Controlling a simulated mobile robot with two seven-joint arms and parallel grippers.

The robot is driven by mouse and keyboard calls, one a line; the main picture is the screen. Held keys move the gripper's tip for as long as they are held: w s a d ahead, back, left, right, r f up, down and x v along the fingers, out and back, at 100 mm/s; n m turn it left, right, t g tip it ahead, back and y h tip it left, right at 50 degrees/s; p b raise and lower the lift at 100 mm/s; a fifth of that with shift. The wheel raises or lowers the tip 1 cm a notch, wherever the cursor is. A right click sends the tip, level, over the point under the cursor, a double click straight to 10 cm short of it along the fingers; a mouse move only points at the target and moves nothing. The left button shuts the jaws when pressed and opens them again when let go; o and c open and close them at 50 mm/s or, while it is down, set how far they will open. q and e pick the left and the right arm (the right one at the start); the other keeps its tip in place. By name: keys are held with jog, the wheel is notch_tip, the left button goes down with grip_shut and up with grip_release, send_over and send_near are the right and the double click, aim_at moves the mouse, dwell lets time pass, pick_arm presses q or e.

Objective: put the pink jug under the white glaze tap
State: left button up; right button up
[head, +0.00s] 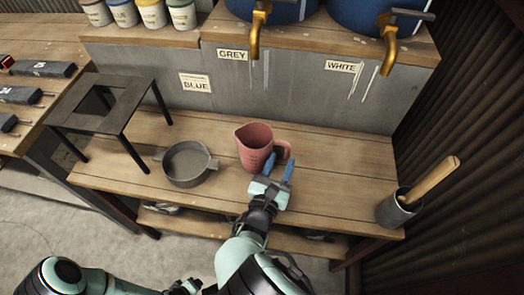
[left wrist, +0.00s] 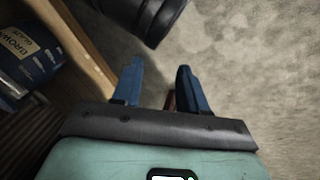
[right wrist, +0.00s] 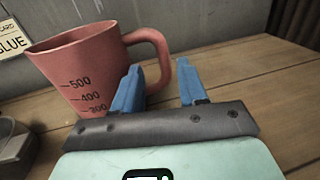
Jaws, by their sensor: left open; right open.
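My left gripper (left wrist: 155,88) is open and empty over the floor.
A grey pan (head: 188,165) sits left of the jug, and a dark metal stand (head: 112,100) is further left. A metal cup (head: 397,210) with a wooden handle stands at the bench's right end. Another brass tap (head: 257,35) is above GREY. The bench between jug and cup is clear.

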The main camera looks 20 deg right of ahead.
aim_at(287, 154)
jog(key=shift+w+d+f+b, duration=0.15)
jog(key=shift+w+d+b, duration=0.25)
jog(key=shift+d, duration=0.15)
jog(key=shift+w+d+f+b, duration=0.15)
jog(key=shift+w+d+b, duration=0.1)
jog(key=shift+w+d, duration=0.25)
jog(key=shift+b+x, duration=0.3)
jog(key=shift+x, duration=0.8)
pick_arm(q)
jog(key=f, duration=0.1)
jog(key=a+f, duration=0.1)
jog(key=f, duration=0.1)
jog(key=shift+s+a, duration=0.1)
jog(key=shift+s, duration=0.1)
pick_arm(e)
jog(key=shift+r, duration=0.2)
grip_shut()
